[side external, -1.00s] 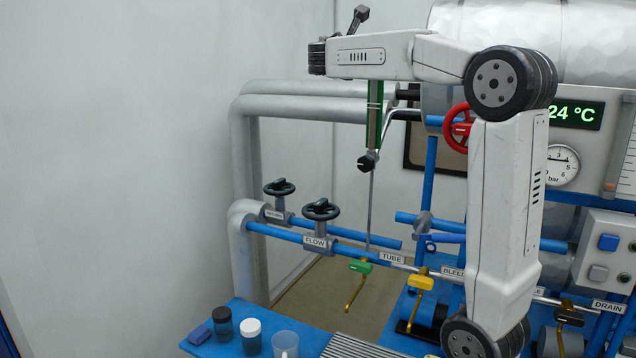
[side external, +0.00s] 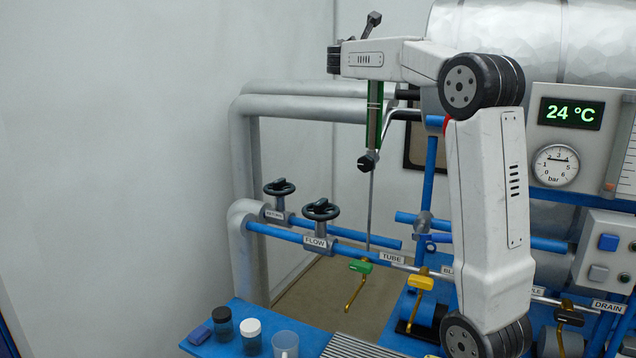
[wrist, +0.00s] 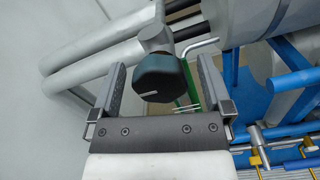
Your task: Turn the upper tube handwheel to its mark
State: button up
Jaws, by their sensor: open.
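The upper tube handwheel is a dark, faceted knob (wrist: 160,78) with a short pale line on its face, in the wrist view. It sits on a grey valve fitting (wrist: 153,38). My gripper (wrist: 159,64) is open, with one finger on each side of the knob. Small pale lines (wrist: 186,108) lie just right of and below the knob. In the side view, the green tube gauge (side external: 374,112) hangs below my wrist, with its lower black knob (side external: 368,162). The upper knob cannot be made out there.
Grey pipes (side external: 300,104) run behind the gauge. Two black handwheels (side external: 321,209) stand on the blue flow and return pipes. Green (side external: 361,266) and yellow (side external: 420,282) lever valves sit lower. Jars and a cup (side external: 285,342) stand on the blue bench.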

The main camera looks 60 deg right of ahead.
jog(key=c, duration=1.3)
jog(key=shift+o, duration=0.2)
jog(key=shift+m, duration=0.4)
jog(key=m, duration=0.8)
jog(key=shift+f+m, duration=0.1)
jog(key=shift+m, duration=0.2)
jog(key=m, duration=0.4)
jog(key=shift+m, duration=2.3)
